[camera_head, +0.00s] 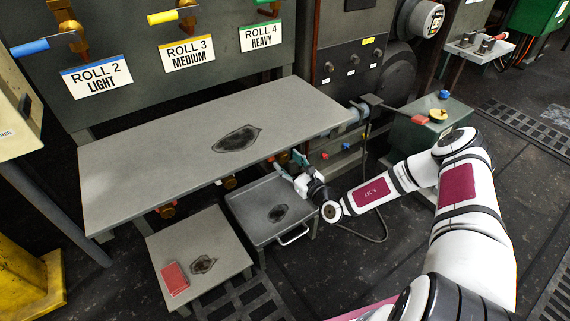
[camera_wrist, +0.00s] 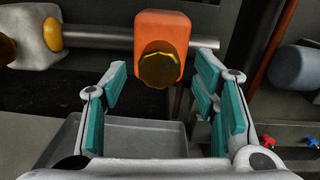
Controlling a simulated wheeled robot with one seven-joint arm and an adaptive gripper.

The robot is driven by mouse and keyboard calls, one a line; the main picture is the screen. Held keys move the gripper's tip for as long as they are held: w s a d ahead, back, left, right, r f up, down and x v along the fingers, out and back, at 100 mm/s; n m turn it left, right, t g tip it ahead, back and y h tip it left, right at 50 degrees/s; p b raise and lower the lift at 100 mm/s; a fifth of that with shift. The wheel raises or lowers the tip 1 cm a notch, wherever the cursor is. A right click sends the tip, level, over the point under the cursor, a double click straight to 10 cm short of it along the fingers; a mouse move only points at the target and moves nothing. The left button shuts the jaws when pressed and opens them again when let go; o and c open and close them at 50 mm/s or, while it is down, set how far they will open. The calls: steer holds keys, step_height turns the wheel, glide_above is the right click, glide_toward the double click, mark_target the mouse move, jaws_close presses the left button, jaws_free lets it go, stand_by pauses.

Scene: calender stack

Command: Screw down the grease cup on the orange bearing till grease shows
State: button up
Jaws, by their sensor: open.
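The orange bearing (camera_wrist: 163,28) is a block at the top middle of the wrist view, with a grey shaft running into it from the left. The grease cup (camera_wrist: 158,70) is a dark brass, fluted cap on its lower front, facing my camera. No grease is visible around it. My gripper (camera_wrist: 160,77) is open, with teal-padded fingers on either side of the cup, clear of it in the picture. How far the fingertips are from the cup in depth I cannot tell. In the head view my gripper (camera_head: 294,163) is at the right front edge of the grey table, and the bearing is hidden.
A grey table (camera_head: 130,165) overhangs the bearing area. A grey tray (camera_head: 258,198) with a dark stain is below my gripper. A low stand (camera_head: 220,235) bears a red block (camera_head: 175,279). Levers with roll labels (camera_head: 187,53) are at the back. A green box (camera_head: 420,135) stands right.

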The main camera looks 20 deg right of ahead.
steer(key=shift+b+x, duration=0.3)
steer(key=shift+x, duration=0.75)
steer(key=c, duration=1.2)
steer(key=shift+o, duration=0.2)
steer(key=shift+r+m+p, duration=0.1)
steer(key=shift+m+p, duration=0.2)
steer(key=shift+p, duration=0.3)
steer(key=m+p, duration=0.3)
steer(key=shift+m+p, duration=1.05)
steer(key=shift+m, duration=1.05)
